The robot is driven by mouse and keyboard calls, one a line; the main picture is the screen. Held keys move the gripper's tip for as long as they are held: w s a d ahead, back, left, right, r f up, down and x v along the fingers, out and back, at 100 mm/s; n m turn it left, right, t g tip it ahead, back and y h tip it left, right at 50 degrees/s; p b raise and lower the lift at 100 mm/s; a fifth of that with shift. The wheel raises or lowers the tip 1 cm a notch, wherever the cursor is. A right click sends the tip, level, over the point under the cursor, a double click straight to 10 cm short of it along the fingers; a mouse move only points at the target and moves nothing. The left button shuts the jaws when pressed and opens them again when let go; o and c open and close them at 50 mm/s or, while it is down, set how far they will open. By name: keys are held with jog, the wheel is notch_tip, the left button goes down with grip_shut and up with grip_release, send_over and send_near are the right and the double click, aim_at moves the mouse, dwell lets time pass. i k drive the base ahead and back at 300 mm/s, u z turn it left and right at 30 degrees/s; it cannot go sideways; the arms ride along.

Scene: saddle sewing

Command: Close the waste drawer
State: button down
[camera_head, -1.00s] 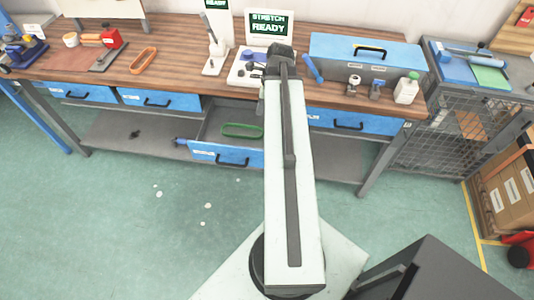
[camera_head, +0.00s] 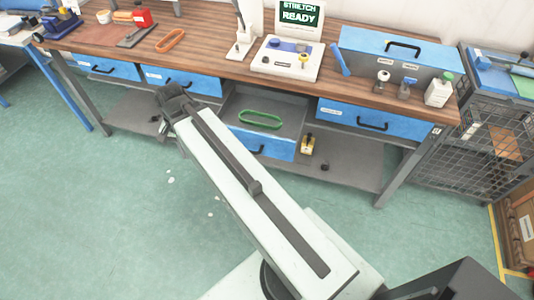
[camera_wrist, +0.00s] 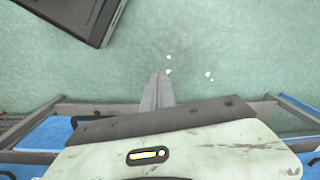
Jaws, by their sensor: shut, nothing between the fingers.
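The open drawer with a blue front (camera_head: 275,147) stands pulled out under the middle of the workbench in the head view. Its grey tray holds a green ring (camera_head: 260,119), and its front has a black handle. My arm crosses the lower left part of that front. My gripper (camera_head: 163,126) hangs to the left of the open drawer, in front of the bench, apart from the drawer front. In the wrist view, my gripper's grey fingers (camera_wrist: 157,80) are together and empty above the green floor.
The neighbouring blue drawers, at left (camera_head: 183,80) and right (camera_head: 372,122), are shut. A lower shelf (camera_head: 350,165) holds a small yellow item (camera_head: 307,145). The workbench top (camera_head: 215,65) carries tools and a blue toolbox (camera_head: 400,58). The floor (camera_head: 90,220) at front left is clear.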

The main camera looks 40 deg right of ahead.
aim_at(281, 145)
jog(key=k, duration=1.15)
jog(key=u, duration=0.9)
jog(key=i, duration=1.1)
jog(key=u, duration=0.85)
jog(key=i, duration=0.5)
jog(key=z, duration=0.05)
